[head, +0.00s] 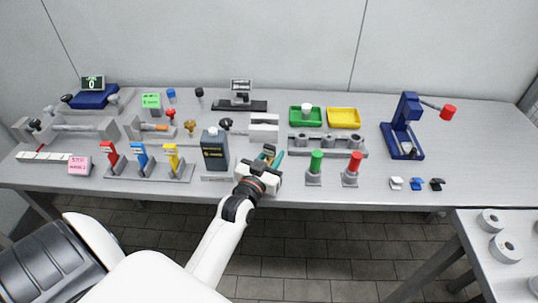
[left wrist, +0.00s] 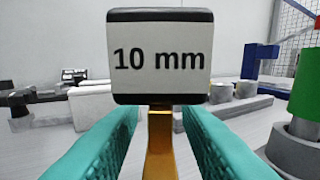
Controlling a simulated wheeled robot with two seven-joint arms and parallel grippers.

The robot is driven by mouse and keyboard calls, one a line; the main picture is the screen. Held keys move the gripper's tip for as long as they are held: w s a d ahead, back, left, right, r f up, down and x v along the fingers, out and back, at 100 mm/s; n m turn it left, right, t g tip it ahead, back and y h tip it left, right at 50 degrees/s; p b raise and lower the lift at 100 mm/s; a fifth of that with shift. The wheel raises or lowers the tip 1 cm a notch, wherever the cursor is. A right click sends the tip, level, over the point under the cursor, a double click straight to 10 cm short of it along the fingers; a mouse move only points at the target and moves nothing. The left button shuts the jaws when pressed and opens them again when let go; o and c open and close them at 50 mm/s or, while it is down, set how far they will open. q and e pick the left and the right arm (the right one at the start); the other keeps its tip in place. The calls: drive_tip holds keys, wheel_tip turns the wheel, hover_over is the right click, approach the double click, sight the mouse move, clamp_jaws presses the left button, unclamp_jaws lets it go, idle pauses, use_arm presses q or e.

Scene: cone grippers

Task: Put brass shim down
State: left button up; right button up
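The brass shim (left wrist: 160,145) stands upright in the left wrist view, with a black-framed "10 mm" label block (left wrist: 160,57) on top. My left gripper (head: 272,157) is at the front middle of the bench. Its two teal fingers (left wrist: 160,125) are apart on either side of the brass stem, with a visible gap on each side. In the head view the shim (head: 269,149) shows only as a small dark and brass piece at the fingers. Its lower end is hidden, so I cannot tell what it rests on. My right gripper is not in view.
A dark bottle-like block (head: 214,150) stands just left of the gripper. Green (head: 316,163) and red (head: 351,166) handled plugs stand to the right. A pale grey block (head: 264,127) is behind. Bare bench (head: 465,155) lies at the far right.

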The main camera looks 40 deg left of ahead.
use_arm(q)
drive_tip(key=shift+s, duration=0.25)
drive_tip(key=s+d+b, duration=0.1)
drive_tip(key=s+d, duration=0.1)
drive_tip(key=s, duration=0.9)
drive_tip(key=shift+s, duration=0.15)
